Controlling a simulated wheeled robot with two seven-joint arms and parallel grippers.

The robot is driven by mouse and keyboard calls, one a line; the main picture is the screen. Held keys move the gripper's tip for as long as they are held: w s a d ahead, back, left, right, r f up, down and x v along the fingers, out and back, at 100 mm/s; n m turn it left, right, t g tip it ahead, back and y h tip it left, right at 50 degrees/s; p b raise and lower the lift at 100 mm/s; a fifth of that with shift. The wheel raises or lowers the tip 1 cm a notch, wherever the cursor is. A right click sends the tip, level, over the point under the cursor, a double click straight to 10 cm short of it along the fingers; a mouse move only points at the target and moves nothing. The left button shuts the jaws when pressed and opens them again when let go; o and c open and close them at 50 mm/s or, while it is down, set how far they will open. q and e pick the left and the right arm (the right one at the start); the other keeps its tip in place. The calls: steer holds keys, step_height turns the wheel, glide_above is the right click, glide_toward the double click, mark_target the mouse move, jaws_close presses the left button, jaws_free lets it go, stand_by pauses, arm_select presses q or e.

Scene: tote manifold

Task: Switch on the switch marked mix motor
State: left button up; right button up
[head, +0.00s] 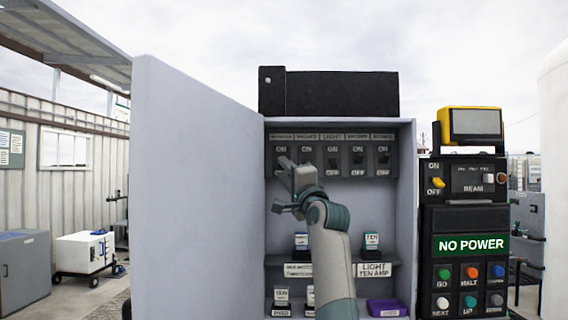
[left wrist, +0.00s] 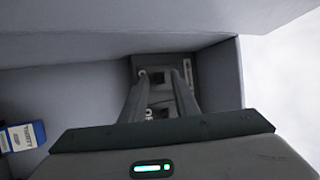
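A row of switches sits at the top inside an open grey cabinet (head: 404,220). Each has a small label above it, too small to read with certainty, so I cannot tell which is the mix motor one. The third (head: 333,158), fourth (head: 358,158) and fifth (head: 383,158) switches are in clear view. My left gripper (head: 290,172) is before the two leftmost switches and hides their lower parts. In the left wrist view the fingers (left wrist: 160,85) are apart, pointing at a dark switch panel (left wrist: 154,74); contact cannot be told. My right gripper is not in view.
The cabinet door (head: 200,190) stands open at left, close to my left arm. Lower shelves hold small labelled blocks, including one marked TEN (head: 371,241), and a purple item (head: 387,308). A black control panel with a NO POWER display (head: 471,244) stands at right.

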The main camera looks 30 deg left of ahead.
arm_select(q)
steer(key=shift+w+a+r, duration=0.2)
steer(key=shift+w+a, duration=0.1)
steer(key=shift+a, duration=0.1)
jaws_close()
